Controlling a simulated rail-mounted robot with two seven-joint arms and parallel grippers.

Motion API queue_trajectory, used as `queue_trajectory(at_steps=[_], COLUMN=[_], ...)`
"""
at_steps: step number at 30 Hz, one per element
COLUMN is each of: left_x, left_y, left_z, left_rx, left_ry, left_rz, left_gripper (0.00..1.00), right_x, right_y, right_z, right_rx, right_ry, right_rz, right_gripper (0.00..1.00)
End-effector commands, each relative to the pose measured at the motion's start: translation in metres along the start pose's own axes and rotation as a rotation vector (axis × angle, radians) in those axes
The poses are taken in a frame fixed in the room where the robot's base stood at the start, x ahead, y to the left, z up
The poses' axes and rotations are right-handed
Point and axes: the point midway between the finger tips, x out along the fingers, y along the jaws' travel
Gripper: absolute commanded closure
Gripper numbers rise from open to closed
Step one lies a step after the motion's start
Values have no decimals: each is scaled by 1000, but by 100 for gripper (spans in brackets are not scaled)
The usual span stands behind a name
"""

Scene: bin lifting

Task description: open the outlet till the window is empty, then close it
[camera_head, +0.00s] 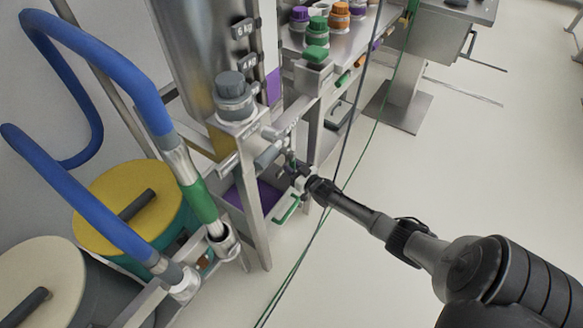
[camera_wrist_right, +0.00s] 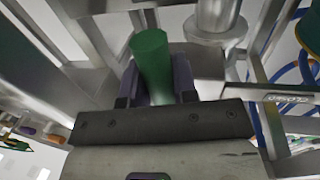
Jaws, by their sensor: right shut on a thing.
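My right gripper (camera_head: 301,184) reaches in from the right to the lower front of the tall silver hopper (camera_head: 190,50). In the right wrist view its two dark fingers (camera_wrist_right: 156,88) are shut on a green handle (camera_wrist_right: 152,58), one on each side. Grey outlet pipework (camera_head: 268,156) sits just left of the gripper in the head view. Dark label plates (camera_head: 243,29) run up the hopper's side; the window's contents cannot be made out. A purple-lined bin (camera_head: 236,196) with a green handle stands below the outlet. My left gripper is not in view.
Blue-covered tubes (camera_head: 100,40) and drums with yellow (camera_head: 128,205) and cream lids stand at the left. A steel bench (camera_head: 345,40) with coloured-lid jars is behind. Thin hanging cables (camera_head: 365,130) pass near my right arm.

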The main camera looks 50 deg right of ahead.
Motion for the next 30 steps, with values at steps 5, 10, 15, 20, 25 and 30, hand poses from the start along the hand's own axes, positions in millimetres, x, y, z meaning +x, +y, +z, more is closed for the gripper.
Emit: queue_trajectory(at_steps=[5,10,15,20,25,30], left_x=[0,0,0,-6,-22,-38], left_y=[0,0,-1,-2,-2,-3], left_z=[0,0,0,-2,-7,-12], left_rx=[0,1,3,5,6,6], left_ry=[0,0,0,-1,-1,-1], left_rz=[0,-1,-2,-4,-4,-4], left_gripper=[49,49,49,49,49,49], right_x=[0,0,0,-8,-35,-70], right_y=[1,0,0,0,0,0], right_z=[-1,0,0,-2,-4,-4], right_rx=[-8,-5,-4,-3,-2,-3], right_ry=[1,0,-1,-2,-4,-5], right_rz=[-1,-1,0,-1,0,0], right_gripper=[62,48,48,48,48,48])
